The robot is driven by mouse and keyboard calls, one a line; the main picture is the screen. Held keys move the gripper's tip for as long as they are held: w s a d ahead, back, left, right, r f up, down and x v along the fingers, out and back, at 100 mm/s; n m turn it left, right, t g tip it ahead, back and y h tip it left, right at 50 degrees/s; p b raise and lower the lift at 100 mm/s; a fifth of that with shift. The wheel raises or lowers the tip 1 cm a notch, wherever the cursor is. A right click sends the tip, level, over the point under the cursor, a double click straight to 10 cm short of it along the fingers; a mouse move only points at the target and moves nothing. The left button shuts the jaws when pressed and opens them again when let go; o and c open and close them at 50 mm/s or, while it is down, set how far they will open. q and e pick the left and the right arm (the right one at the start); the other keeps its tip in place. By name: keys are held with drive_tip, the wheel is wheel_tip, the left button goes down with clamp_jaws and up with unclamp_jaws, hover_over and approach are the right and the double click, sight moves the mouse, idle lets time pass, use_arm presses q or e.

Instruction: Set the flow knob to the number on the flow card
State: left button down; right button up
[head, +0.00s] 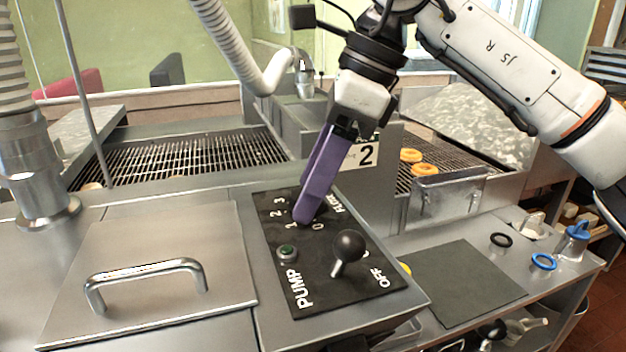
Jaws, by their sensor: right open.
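The black control panel (318,285) has a flow dial marked 0, 1, 2, 3 and the word FLOW, partly covered. My right gripper (308,218) points down at the dial with its purple fingers, tips at the panel by the 0 and 1. It is open. The fingers hide the flow knob, so I cannot tell its setting or whether they touch it. The flow card (362,155) behind the fingers shows a 2. My left gripper is not in view.
A black ball-topped pump lever (348,246) and a green button (287,252) sit close in front of the dial. A handled metal lid (150,260) lies left. Wire racks stand behind, one with orange rings (412,156). A dark mat (462,280) lies bare at right.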

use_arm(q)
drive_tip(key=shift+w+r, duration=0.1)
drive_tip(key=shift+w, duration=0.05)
use_arm(e)
drive_tip(key=c, duration=1)
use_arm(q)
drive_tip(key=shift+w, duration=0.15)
use_arm(e)
drive_tip(key=shift+c, duration=0.2)
